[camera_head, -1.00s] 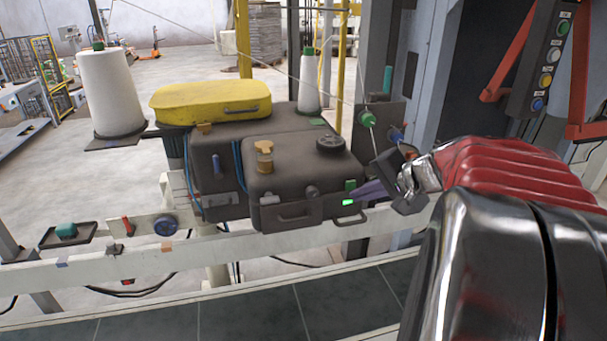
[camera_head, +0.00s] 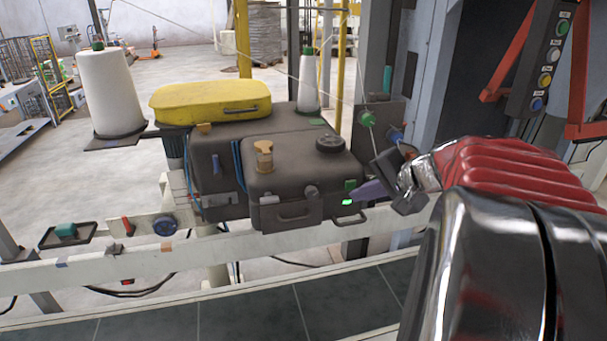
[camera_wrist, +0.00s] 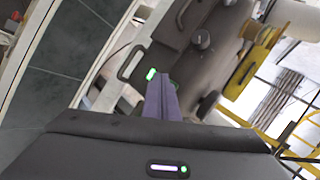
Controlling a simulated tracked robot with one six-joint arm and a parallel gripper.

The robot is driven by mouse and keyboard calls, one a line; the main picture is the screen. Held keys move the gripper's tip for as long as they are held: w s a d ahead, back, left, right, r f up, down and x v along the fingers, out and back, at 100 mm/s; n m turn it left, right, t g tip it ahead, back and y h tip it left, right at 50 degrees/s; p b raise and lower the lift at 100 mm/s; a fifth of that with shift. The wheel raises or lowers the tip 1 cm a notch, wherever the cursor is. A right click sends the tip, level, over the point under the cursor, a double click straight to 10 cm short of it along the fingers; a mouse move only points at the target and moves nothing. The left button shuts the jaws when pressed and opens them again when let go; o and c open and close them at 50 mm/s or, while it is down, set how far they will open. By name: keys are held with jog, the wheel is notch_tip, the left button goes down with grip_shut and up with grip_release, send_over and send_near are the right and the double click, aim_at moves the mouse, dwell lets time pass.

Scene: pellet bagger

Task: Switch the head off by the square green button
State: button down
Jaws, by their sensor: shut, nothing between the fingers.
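The sewing head (camera_head: 290,165) is a dark grey boxy machine on a pale rail. On its right front end is a small square green button (camera_head: 350,185), with a brightly lit green lamp (camera_head: 347,202) just below it. My gripper (camera_head: 357,195) comes in from the right with its purple fingers shut and empty. The fingertips are at the button and lamp; whether they touch is unclear. In the wrist view the shut fingers (camera_wrist: 159,85) point at the head's face, beside the lit lamp (camera_wrist: 151,74). They hide most of the green button (camera_wrist: 174,86).
A front handle (camera_head: 298,214) and a brass-coloured knob (camera_head: 264,157) stand out from the head. A yellow cover (camera_head: 210,101) lies on top, with a thread cone (camera_head: 105,95) at left. Threads cross above. A button panel (camera_head: 546,65) hangs at upper right.

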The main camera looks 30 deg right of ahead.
dwell(0.4)
jog(key=shift+w+d, duration=0.1)
jog(key=shift+w, duration=0.25)
jog(key=shift+w+d, duration=0.15)
jog(key=shift+w, duration=0.35)
dwell(1.0)
jog(key=shift+s+a, duration=0.25)
jog(key=shift+s, duration=0.65)
jog(key=s+a, duration=0.1)
jog(key=s, duration=0.4)
jog(key=shift+s+a, duration=0.35)
jog(key=shift+s, duration=0.05)
dwell(0.5)
